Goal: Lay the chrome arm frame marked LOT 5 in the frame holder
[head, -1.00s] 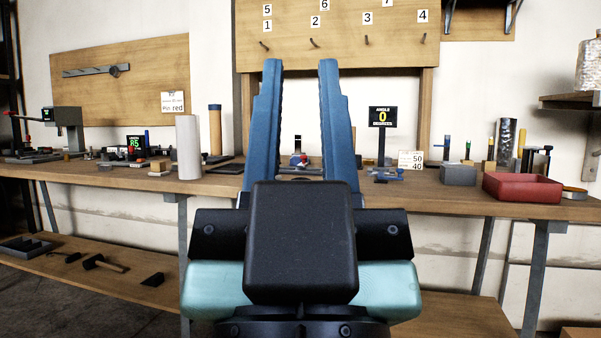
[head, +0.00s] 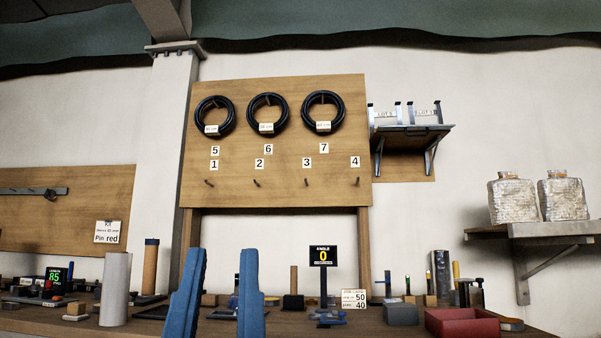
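Two chrome arm frames stand side by side on a small dark wall shelf (head: 412,130) at the upper right of the board, the left frame (head: 371,112) and the right frame (head: 438,110). Each carries a white LOT label; the digits are too small to read for sure, so I cannot tell which is LOT 5. My gripper (head: 223,252) shows its two blue fingers at the bottom, spread apart with nothing between them. It is low in the picture, left of and well below the shelf. I cannot make out the frame holder for certain among the things on the bench.
A numbered wooden board (head: 275,195) holds three black coils and bare pegs. The workbench (head: 385,325) below carries an angle display (head: 323,256) reading 0, a red tray (head: 462,324), a paper roll (head: 116,290) and small tools. Wrapped jugs stand on a right shelf (head: 530,230).

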